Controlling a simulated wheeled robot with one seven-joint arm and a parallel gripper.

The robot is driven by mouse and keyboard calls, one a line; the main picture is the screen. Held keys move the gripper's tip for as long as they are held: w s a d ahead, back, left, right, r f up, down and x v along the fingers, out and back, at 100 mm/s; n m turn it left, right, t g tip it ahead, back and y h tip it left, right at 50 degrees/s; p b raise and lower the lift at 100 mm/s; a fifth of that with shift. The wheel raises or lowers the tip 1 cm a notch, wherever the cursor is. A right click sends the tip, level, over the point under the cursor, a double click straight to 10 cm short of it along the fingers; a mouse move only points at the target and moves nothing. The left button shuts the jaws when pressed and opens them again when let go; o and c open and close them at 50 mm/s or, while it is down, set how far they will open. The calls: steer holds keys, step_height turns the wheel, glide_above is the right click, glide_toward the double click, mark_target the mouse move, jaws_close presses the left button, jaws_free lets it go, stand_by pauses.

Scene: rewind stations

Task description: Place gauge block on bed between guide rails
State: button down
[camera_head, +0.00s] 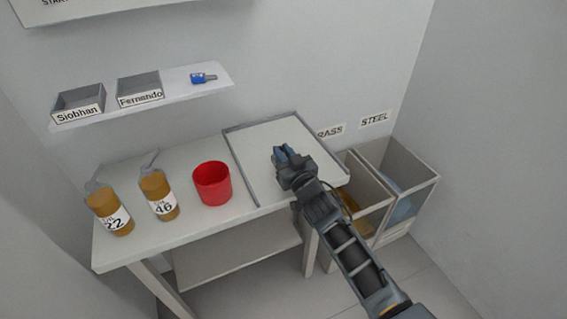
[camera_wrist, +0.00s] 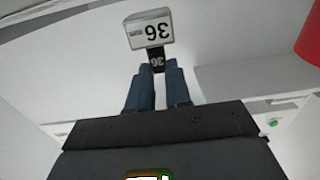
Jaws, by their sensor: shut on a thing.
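My gripper (camera_head: 283,155) is over the white bed (camera_head: 262,142) at the right part of the bench. A grey guide rail (camera_head: 240,168) runs along the bed's left side, and another (camera_head: 322,147) along its right side. In the wrist view, my blue fingers (camera_wrist: 158,78) are shut on the dark, narrow part of the gauge block (camera_wrist: 150,32). Its light grey face and its dark part both read "36", upside down. The block is hidden or too small to make out in the head view. I cannot tell whether it touches the bed.
A red cup (camera_head: 212,183) stands left of the bed, with two amber bottles, "46" (camera_head: 159,193) and "22" (camera_head: 110,210), farther left. A shelf (camera_head: 185,90) above holds grey trays and a small blue object. Bins (camera_head: 407,170) stand right of the bench, beneath a "STEEL" sign.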

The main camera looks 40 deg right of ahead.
steer(key=shift+f+b, duration=0.35)
steer(key=shift+f, duration=0.55)
steer(key=shift+f, duration=0.15)
steer(key=c, duration=1.1)
jaws_free()
steer(key=shift+o, duration=0.2)
steer(key=b+v, duration=0.1)
steer(key=v, duration=1.1)
